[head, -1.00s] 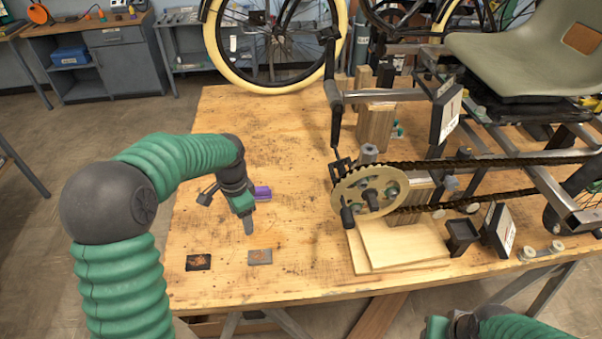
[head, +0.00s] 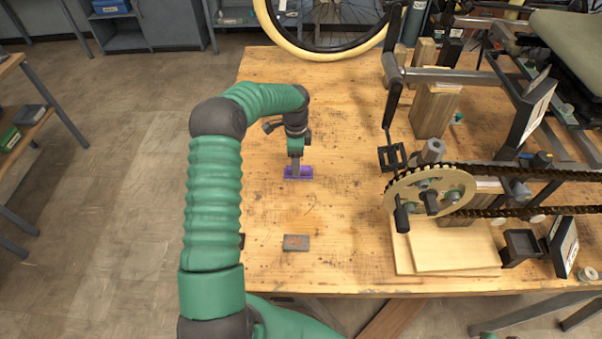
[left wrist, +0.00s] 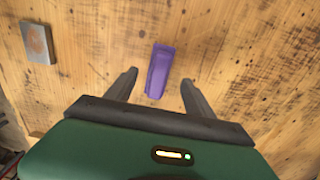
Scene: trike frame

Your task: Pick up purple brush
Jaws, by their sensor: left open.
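The purple brush (head: 304,173) lies on the wooden table; in the head view my left gripper (head: 296,168) is over it and hides part of it. In the left wrist view the purple brush (left wrist: 160,70) lies just beyond and between the two spread fingers of my left gripper (left wrist: 158,83). The fingers are open with nothing between them, and I cannot tell how high they are above the table. My right gripper cannot be made out; only a sliver of green shows at the bottom edge of the head view.
A grey block (head: 296,242) lies on the table nearer the front edge, also in the left wrist view (left wrist: 38,43). The trike frame with its chainring (head: 430,196) and wooden boards (head: 455,250) fills the table's right side. Bare table surrounds the brush.

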